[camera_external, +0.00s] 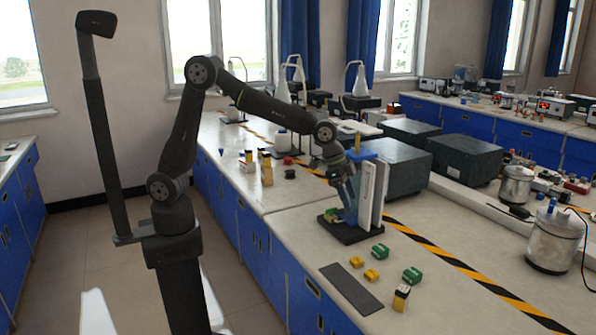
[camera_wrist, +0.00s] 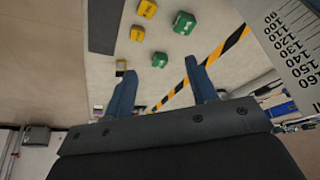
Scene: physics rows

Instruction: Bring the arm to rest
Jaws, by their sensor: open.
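My gripper (camera_external: 347,205) hangs from my bent arm over the bench, in front of the white upright scale (camera_external: 373,195) on its dark base (camera_external: 350,231). In the wrist view, the two blue fingers of my gripper (camera_wrist: 162,84) stand apart with nothing visible between them. The scale's printed numbers show close by at the right of the wrist view (camera_wrist: 292,45). Whether a finger touches the scale or its base, I cannot tell.
Green blocks (camera_external: 412,275) and yellow blocks (camera_external: 371,275) lie on the bench near a dark flat mat (camera_external: 351,289). A black and yellow item (camera_external: 401,298) stands at the front. Grey boxes (camera_external: 465,157) stand behind, and a metal pot (camera_external: 555,238) at the right.

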